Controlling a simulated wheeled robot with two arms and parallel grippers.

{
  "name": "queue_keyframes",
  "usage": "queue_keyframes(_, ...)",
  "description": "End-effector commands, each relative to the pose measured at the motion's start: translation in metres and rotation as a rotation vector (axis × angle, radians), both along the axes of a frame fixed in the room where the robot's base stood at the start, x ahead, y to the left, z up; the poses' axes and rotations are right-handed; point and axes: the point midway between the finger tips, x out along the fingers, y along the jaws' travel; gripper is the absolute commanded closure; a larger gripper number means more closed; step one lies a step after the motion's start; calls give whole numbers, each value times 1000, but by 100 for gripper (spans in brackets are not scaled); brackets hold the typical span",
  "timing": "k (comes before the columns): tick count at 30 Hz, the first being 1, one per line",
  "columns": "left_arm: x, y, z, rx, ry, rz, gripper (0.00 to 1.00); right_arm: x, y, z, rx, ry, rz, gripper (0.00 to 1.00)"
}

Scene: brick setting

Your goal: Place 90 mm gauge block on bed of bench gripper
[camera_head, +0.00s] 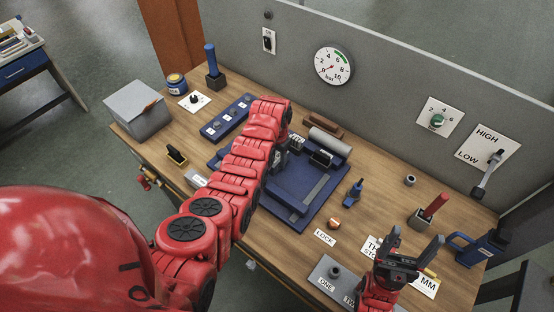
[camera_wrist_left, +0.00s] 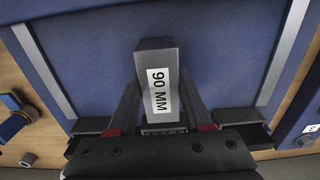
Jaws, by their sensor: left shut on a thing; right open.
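The 90 mm gauge block (camera_wrist_left: 155,55) is a grey bar with a white "90 MM" label, in the left wrist view. My left gripper (camera_wrist_left: 158,92) is shut on it, with a finger on each side. Behind it lies the blue bed (camera_wrist_left: 92,55) of the bench gripper, with grey rails at both sides. I cannot tell whether the block touches the bed. In the head view the blue bench gripper (camera_head: 290,187) is at mid-table, partly hidden by my left arm. My right gripper (camera_head: 415,245) is open and empty at the lower right, above the table.
A grey plate (camera_head: 325,270) with a knob and labels lies at the front, left of my right gripper. A grey box (camera_head: 138,110) is at left; a wall panel closes the back.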

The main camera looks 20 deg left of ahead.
Motion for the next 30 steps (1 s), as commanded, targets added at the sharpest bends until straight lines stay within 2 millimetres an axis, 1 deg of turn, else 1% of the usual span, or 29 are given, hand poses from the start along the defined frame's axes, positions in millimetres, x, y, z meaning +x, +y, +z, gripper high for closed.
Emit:
queue_keyframes(1, 0, 0, -3, 0, 0, 0, 100, 0, 0, -3, 0, 0, 0, 24)
queue_keyframes(2, 0, 0, -2, 0, 0, 0, 47, 0, 0, -2, 0, 0, 0, 24)
queue_keyframes(6, 0, 0, -2, 0, 0, 0, 22, 0, 0, -2, 0, 0, 0, 24)
queue_keyframes(7, 0, 0, -2, 0, 1, 0, 20, 0, 0, -2, 0, 0, 0, 24)
queue_keyframes(14, 0, 0, -2, 0, 1, 0, 20, 0, 0, -1, 0, 0, 0, 24)
queue_keyframes(18, 0, 0, 7, 0, 1, 0, 20, 0, 0, 5, 0, 0, 0, 24)
queue_keyframes(20, -1, 0, 17, 0, 2, 0, 20, 0, 0, 11, 0, 0, 0, 24)
queue_keyframes(23, 1, 0, 40, 0, -3, 0, 20, 0, 0, 22, 0, 0, 0, 24)
queue_keyframes(27, 1, 0, 71, 0, -3, 0, 20, 0, 0, 32, 0, 0, 0, 24)
queue_keyframes(30, 0, 0, 91, 0, -1, 0, 20, 0, 0, 35, 0, 0, 0, 24)
